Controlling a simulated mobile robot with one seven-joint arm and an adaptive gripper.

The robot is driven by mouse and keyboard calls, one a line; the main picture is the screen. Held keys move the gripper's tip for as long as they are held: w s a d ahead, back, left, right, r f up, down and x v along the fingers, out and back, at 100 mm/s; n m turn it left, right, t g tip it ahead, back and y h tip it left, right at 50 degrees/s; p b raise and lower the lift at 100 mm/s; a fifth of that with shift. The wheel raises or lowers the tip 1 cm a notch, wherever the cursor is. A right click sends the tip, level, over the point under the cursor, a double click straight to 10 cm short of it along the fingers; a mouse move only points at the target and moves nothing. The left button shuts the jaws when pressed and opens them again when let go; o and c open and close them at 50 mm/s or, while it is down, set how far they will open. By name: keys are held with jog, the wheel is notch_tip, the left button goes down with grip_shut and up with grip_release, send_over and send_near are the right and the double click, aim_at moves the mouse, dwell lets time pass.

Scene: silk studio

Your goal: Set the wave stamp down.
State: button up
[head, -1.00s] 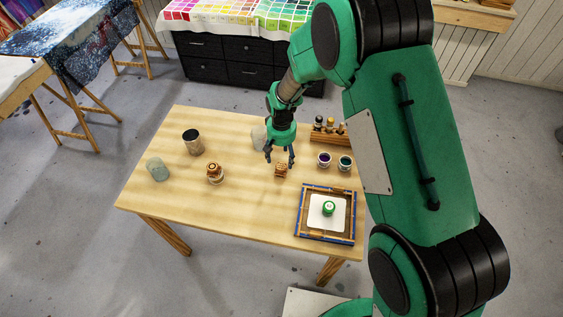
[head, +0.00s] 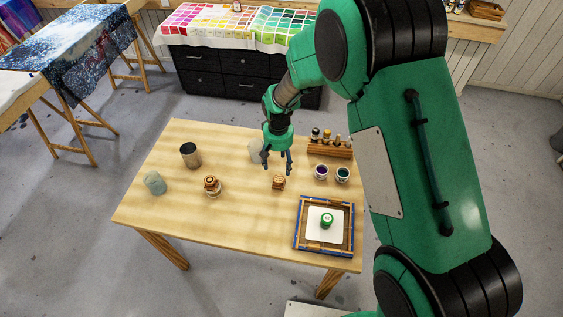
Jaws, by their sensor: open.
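A small brown wooden stamp block (head: 278,183) stands on the table, right of the middle. I cannot make out a wave mark on it at this size. My gripper (head: 278,170) is open above the block, fingers pointing down on either side of its top, with the block resting on the table below. A round green-topped piece (head: 326,221) sits on a white sheet in the blue-edged wooden frame (head: 296,237) at the table's front right. A round brown wooden piece (head: 212,186) stands left of the block.
Two small paint pots (head: 321,173) and a wooden rack (head: 330,150) of bottles stand right of my gripper. A pale jar (head: 255,151) is just behind it. A dark-topped jar (head: 190,155) and a pale green jar (head: 155,183) stand left. The table's front left (head: 210,225) is clear.

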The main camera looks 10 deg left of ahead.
jog(key=shift+r, duration=0.1)
jog(key=s+d+r+m+t, duration=0.1)
jog(key=s+d+r, duration=0.1)
jog(key=d+r, duration=0.55)
jog(key=s+d+r+t, duration=0.15)
jog(key=d+r, duration=0.35)
jog(key=r, duration=0.6)
jog(key=s+d+r+m, duration=0.1)
jog(key=s+d+r, duration=0.2)
jog(key=d+r, duration=0.5)
jog(key=s+d+r+m+t, duration=0.1)
jog(key=s+d+r, duration=0.3)
jog(key=s, duration=0.3)
jog(key=s+d+r+t, duration=0.1)
jog(key=s+d+r, duration=0.3)
jog(key=s, duration=0.4)
jog(key=s+d+r+m+t, duration=0.1)
jog(key=s+d+r, duration=0.3)
jog(key=s+d, duration=0.2)
jog(key=shift+s+d+r+m, duration=0.2)
jog(key=shift+s+m, duration=0.1)
jog(key=shift+s, duration=0.95)
jog(key=shift+f, duration=0.1)
notch_tip(320, 180, down, 5)
jog(key=b, duration=0.5)
jog(key=shift+r, duration=0.2)
